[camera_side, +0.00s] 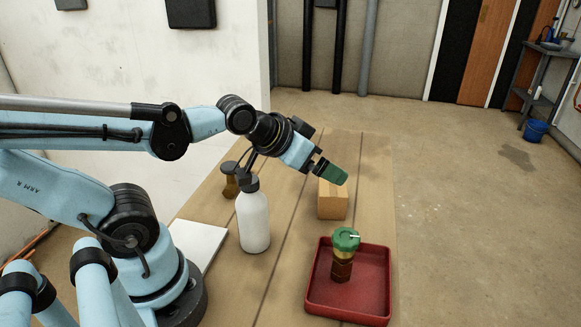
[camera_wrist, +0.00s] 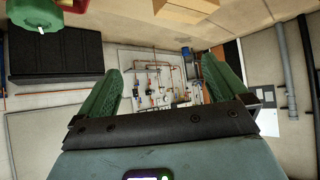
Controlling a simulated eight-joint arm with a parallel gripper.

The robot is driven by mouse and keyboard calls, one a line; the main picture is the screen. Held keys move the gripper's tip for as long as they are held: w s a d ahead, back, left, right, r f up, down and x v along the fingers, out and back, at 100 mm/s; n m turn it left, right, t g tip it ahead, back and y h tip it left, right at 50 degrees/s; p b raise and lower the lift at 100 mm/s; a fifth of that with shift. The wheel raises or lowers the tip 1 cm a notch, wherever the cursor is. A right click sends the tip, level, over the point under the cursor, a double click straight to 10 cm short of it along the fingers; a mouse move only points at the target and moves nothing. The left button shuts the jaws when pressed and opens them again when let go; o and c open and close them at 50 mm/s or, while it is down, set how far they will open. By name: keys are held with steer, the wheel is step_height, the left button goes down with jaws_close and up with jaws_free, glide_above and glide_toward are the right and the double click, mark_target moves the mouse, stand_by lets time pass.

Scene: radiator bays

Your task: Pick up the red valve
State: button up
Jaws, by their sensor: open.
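No clearly red valve shows. In the side view a valve with a green round cap and a brass-brown body (camera_side: 344,258) stands upright in a red tray (camera_side: 318,300) near the front of the wooden table. In the wrist view the green cap (camera_wrist: 50,28) is at the upper left, partly cut off, beside a bit of red. My gripper (camera_side: 334,173) has green fingers and is raised, slanting down to the right, above the valve in the side picture and apart from it. In the wrist view my gripper (camera_wrist: 161,65) is open, with nothing between its fingers.
A cardboard box (camera_side: 333,203) stands just below my gripper in the side picture. A white bottle (camera_side: 254,222) and a brownish dark-topped item (camera_side: 230,182) stand to the left, near a white board (camera_side: 198,242). The table's right side beyond the box is clear.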

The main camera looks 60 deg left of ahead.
steer(key=s+f+g, duration=0.1)
steer(key=s+d+f+g, duration=0.1)
steer(key=s, duration=0.1)
steer(key=shift+s+f+g, duration=0.15)
steer(key=shift+s+g, duration=0.15)
steer(key=shift+c, duration=1.1)
steer(key=shift+s+f, duration=0.1)
steer(key=shift+c, duration=1.3)
